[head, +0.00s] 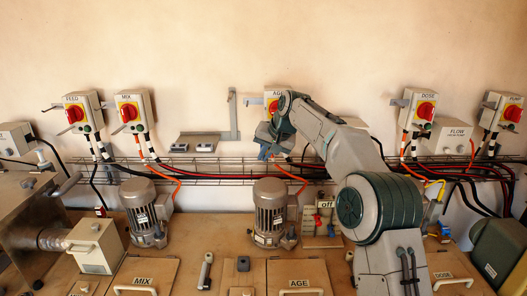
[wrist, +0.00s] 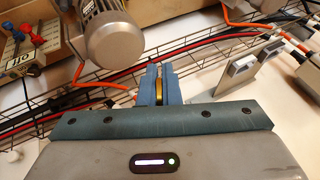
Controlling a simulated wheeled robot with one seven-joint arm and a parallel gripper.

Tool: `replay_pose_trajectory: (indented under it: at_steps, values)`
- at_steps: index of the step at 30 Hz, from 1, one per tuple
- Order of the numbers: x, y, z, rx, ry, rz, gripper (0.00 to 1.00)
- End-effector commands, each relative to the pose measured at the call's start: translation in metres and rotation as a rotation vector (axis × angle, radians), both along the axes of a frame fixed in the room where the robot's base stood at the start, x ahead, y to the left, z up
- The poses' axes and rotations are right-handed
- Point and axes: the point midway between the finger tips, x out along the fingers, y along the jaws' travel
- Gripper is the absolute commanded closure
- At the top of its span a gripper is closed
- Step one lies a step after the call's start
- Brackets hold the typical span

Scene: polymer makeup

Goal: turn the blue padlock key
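My gripper (head: 268,150) is raised at the wall, just below and in front of the AGE switch box (head: 270,98). In the wrist view its blue fingers (wrist: 160,86) stand close together, with a narrow brass-coloured piece (wrist: 159,92) between them. Whether that piece is a key or part of a padlock cannot be told. No blue padlock is clearly identifiable. A small blue item (wrist: 38,40) sits beside red ones on the "off" board (head: 325,204) right of the middle motor. The gripper and arm hide part of the AGE box.
A wire cable tray (head: 220,168) with black, red and orange cables runs along the wall below the gripper. A motor (head: 269,208) stands on the bench below it. A grey bracket (head: 233,115) and a small wall shelf (head: 196,144) are to the left.

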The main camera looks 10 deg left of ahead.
Motion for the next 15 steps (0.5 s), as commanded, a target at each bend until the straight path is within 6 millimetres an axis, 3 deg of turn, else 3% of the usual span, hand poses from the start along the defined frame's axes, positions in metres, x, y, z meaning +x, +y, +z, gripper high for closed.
replay_pose_trajectory:
  at_steps: [15]
  values:
    - [0.0010, -0.0039, -0.0020, -0.336, -0.086, 0.001, 1.00]
